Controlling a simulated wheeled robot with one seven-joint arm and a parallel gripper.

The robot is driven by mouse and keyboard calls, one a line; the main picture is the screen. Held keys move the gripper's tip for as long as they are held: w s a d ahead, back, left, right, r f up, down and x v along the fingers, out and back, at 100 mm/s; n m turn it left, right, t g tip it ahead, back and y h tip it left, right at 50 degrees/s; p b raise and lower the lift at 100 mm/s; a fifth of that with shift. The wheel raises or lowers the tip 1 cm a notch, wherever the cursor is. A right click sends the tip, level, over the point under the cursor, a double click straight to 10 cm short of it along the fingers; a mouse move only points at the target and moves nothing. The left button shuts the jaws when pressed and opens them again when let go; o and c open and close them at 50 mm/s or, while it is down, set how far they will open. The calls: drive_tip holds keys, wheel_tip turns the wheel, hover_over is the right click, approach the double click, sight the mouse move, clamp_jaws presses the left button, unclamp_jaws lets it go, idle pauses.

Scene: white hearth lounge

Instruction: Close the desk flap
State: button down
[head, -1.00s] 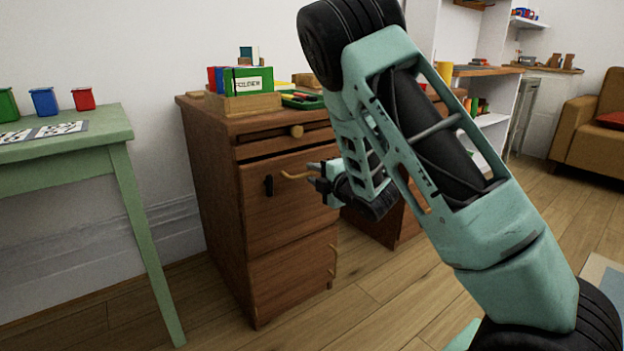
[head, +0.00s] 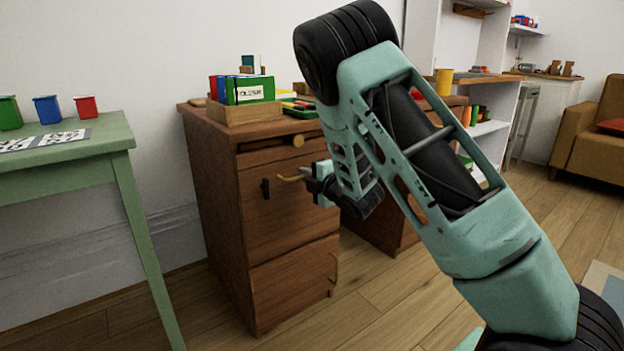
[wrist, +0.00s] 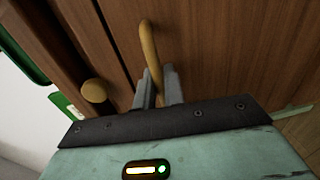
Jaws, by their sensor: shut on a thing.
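The desk flap (head: 290,220) is the brown wooden front panel of the desk's left side, with a black latch piece (head: 266,188) near its upper left. It looks upright and about flush with the desk front; any small gap along its edges is hard to tell. My gripper (head: 309,176) is at the upper part of the flap, shut on the flap's tan curved handle (head: 289,178). In the wrist view, the gripper's fingers (wrist: 158,80) close around the lower part of the handle (wrist: 149,45), against the wood of the flap (wrist: 220,50).
A drawer with a round knob (head: 298,141) sits just above the flap, and a lower panel (head: 295,280) is below. The desk top holds a wooden box (head: 232,111) of books. A green table (head: 110,135) stands at left. The floor in front is clear.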

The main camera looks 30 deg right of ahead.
drive_tip(key=shift+w+r, duration=0.15)
drive_tip(key=c, duration=1.6)
unclamp_jaws()
drive_tip(key=s+p, duration=0.4)
drive_tip(key=s, duration=0.1)
drive_tip(key=s+r+p, duration=0.1)
drive_tip(key=s+p, duration=0.4)
drive_tip(key=s, duration=0.1)
drive_tip(key=s+p, duration=0.5)
drive_tip(key=s, duration=0.1)
drive_tip(key=shift+s+d+r, duration=0.1)
drive_tip(key=shift+d+r, duration=0.2)
drive_tip(key=shift+f, duration=0.1)
